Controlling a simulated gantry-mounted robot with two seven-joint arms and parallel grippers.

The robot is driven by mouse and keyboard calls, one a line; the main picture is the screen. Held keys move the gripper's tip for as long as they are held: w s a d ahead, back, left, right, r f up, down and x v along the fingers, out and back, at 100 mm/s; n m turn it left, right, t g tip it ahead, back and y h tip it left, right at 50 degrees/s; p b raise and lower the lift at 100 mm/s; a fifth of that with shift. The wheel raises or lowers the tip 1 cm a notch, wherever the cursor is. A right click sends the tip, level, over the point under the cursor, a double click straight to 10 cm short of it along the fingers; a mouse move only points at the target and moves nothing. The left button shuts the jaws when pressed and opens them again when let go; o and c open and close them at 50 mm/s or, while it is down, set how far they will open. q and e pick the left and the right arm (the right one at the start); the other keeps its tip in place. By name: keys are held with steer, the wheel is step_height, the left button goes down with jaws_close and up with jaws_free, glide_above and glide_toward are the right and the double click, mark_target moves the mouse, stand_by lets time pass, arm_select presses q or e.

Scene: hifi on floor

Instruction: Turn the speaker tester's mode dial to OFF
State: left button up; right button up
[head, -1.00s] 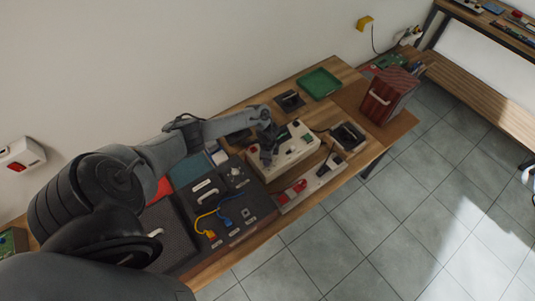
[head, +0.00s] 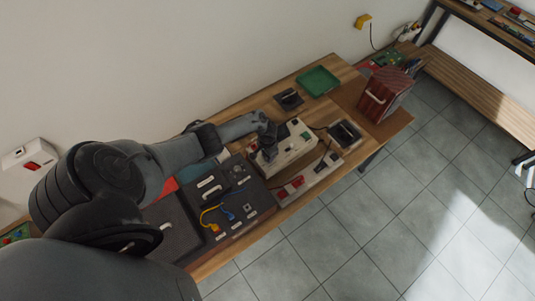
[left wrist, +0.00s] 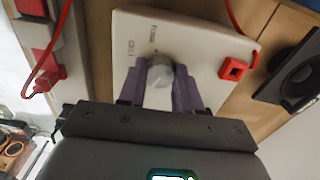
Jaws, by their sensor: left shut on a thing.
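The speaker tester (head: 297,143) is a white box on the wooden workbench, and its pale face (left wrist: 205,50) fills the upper middle of the left wrist view. My left gripper (head: 268,153) reaches down onto the near left part of the box. In the left wrist view its two purple-grey fingers (left wrist: 160,88) are closed on either side of the round grey mode dial (left wrist: 161,70). Small printed labels stand above and left of the dial, too small to read surely. The dial's pointer and its setting are hidden. My right gripper is not in view.
A dark panel with a yellow cable (head: 209,219) and a blue cable lies left of the tester. A black speaker unit (head: 345,133) stands to its right. A red socket (left wrist: 233,69) with a red lead sits at the tester's edge. A green tray (head: 318,81) lies behind.

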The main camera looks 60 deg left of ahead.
arm_select(q)
steer(key=shift+n, duration=0.5)
steer(key=o, duration=1)
steer(key=shift+o, duration=0.2)
steer(key=shift+r+p, duration=0.5)
steer(key=shift+p, duration=0.05)
step_height(320, 180, up, 10)
steer(key=p, duration=0.4)
steer(key=shift+f, duration=0.1)
